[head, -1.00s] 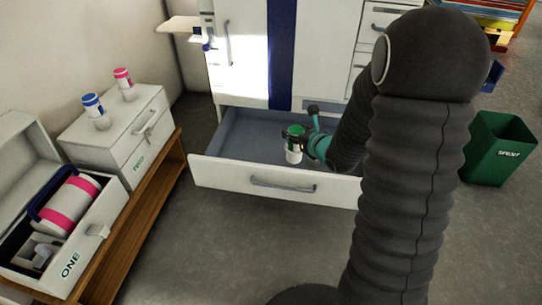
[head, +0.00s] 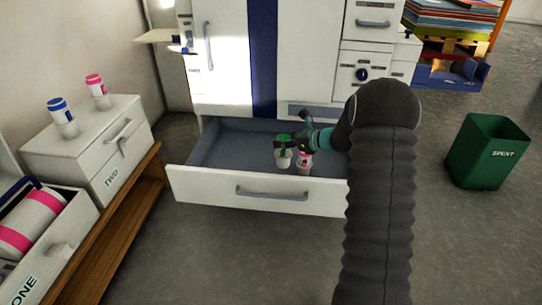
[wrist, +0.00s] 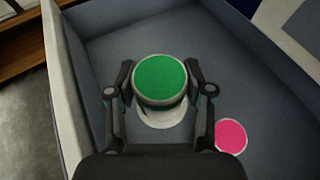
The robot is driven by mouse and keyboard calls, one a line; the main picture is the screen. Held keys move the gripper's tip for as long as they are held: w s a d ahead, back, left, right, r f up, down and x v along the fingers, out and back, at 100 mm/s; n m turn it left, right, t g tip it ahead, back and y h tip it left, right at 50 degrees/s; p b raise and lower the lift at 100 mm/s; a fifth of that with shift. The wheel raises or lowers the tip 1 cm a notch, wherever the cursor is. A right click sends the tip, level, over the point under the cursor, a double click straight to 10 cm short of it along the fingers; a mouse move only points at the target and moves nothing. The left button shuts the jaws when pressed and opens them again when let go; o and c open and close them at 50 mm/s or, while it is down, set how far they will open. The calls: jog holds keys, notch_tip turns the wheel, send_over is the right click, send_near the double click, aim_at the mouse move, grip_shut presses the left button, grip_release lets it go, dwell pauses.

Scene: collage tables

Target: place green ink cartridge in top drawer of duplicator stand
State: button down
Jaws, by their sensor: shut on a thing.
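The green ink cartridge (head: 283,158), white with a green top, is upright between the fingers of my gripper (head: 291,146). The wrist view shows its round green top (wrist: 160,80) with a finger of my gripper (wrist: 160,88) on each side, shut on it. The cartridge is over or inside the open wide drawer (head: 255,190) of the white duplicator stand (head: 305,60). I cannot tell whether its base touches the drawer floor. A pink-topped cartridge (head: 304,166) stands in the same drawer, just right of the green one; its pink top (wrist: 231,135) shows at lower right in the wrist view.
At left, cabinet TWO (head: 90,150) carries a blue-topped (head: 62,115) and a pink-topped cartridge (head: 98,92). An open drawer marked ONE (head: 50,270) holds a pink-banded roll (head: 30,222). A green SPENT bin (head: 488,150) stands at right. The drawer's left part is free.

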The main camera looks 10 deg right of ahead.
jog(key=w+a+f, duration=0.4)
jog(key=w+f, duration=0.2)
jog(key=f, duration=0.2)
jog(key=shift+w+a+f+b, duration=0.15)
jog(key=shift+w+f+b, duration=0.15)
jog(key=shift+f+b, duration=0.1)
jog(key=shift+f, duration=0.1)
jog(key=shift+c, duration=2.2)
grip_release()
